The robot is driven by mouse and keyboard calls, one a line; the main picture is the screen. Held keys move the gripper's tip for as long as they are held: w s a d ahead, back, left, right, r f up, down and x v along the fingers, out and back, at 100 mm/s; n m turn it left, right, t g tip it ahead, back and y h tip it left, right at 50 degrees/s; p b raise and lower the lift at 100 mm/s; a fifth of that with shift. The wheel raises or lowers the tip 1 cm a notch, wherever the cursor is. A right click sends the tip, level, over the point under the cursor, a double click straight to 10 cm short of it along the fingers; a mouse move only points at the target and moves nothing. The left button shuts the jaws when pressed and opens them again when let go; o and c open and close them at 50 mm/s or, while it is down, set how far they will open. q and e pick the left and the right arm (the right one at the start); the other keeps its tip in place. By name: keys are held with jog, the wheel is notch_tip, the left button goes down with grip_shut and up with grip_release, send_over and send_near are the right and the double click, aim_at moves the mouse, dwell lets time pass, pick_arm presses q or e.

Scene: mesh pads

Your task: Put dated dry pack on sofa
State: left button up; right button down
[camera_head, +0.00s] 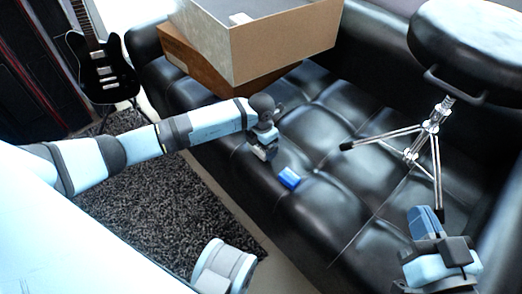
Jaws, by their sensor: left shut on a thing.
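A small blue pack (289,178), which I take to be the dry pack, is just above or touching the black leather sofa (335,215). I cannot tell which. My left gripper (268,155) reaches over the sofa from the left and is shut on the pack, which shows at its lower right. The fingertips are small and partly hidden, and no date can be read on the pack. Part of my right arm with its gripper (438,255) shows at the lower right over the sofa.
An open cardboard box (285,45) sits on a brown box (190,62) at the sofa's far end. A black stool (480,45) with chrome tripod legs stands on the right. A black guitar (103,65) and dark shaggy rug (160,200) are left. The sofa's middle is clear.

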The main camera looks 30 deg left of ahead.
pick_arm(q)
jog(key=shift+f, duration=0.9)
pick_arm(e)
jog(key=shift+w+d+r+n, duration=0.15)
jog(key=shift+w+n, duration=0.15)
pick_arm(q)
jog(key=o, duration=0.6)
jog(key=shift+f, duration=0.15)
notch_tip(320, 180, up, 11)
jog(key=p, duration=0.4)
jog(key=shift+r, duration=0.7)
pick_arm(e)
jog(key=s+m, duration=0.1)
jog(key=s+a+r+m, duration=0.1)
jog(key=shift+r+m, duration=0.15)
jog(key=shift+m, duration=0.15)
